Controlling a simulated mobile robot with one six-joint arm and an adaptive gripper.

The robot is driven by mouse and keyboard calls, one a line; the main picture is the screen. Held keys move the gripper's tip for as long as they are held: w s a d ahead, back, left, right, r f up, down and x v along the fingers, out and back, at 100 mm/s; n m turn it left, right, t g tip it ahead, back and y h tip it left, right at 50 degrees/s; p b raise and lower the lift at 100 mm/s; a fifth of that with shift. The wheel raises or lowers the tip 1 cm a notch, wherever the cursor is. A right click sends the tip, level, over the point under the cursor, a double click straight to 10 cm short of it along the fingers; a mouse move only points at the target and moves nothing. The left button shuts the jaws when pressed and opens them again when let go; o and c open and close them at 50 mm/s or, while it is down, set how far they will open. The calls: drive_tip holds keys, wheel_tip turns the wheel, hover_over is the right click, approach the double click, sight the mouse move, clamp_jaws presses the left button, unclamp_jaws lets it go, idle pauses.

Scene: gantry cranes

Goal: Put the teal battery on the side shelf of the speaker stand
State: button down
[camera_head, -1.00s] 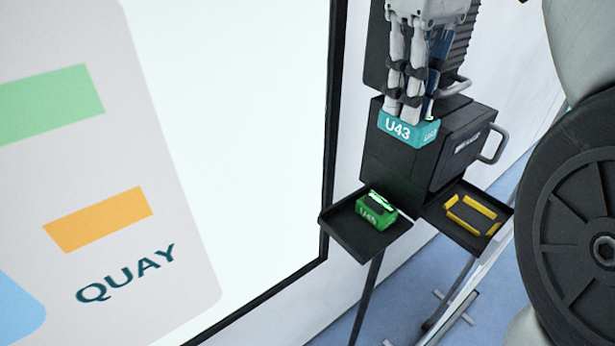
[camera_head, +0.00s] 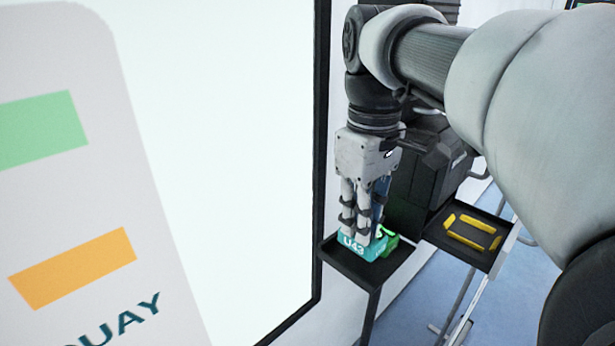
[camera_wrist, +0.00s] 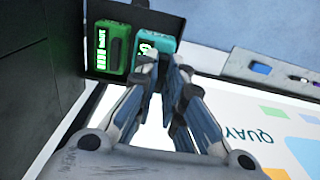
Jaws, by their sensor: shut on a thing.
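The teal battery (camera_head: 361,249), marked U43, is between the fingertips of my gripper (camera_head: 362,233), which is shut on it. It is at the left black shelf (camera_head: 366,272) of the stand, close beside a green battery (camera_head: 391,240). I cannot tell whether it touches the shelf. In the wrist view the teal battery (camera_wrist: 153,44) lies side by side with the green battery (camera_wrist: 108,48), and my fingers (camera_wrist: 165,65) reach its near end. My fingers and wrist hide part of the teal battery in the head view.
A second black tray (camera_head: 435,233) with yellow corner marks (camera_head: 472,233) is to the right and looks empty. The black speaker body (camera_head: 410,190) stands behind my gripper. A large white panel with a dark frame (camera_head: 318,150) is close on the left.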

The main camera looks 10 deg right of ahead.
drive_tip(key=shift+a+f, duration=0.15)
drive_tip(key=shift+f, duration=1.65)
drive_tip(key=shift+b, duration=0.3)
drive_tip(key=shift+f, duration=0.2)
drive_tip(key=c, duration=1.7)
unclamp_jaws()
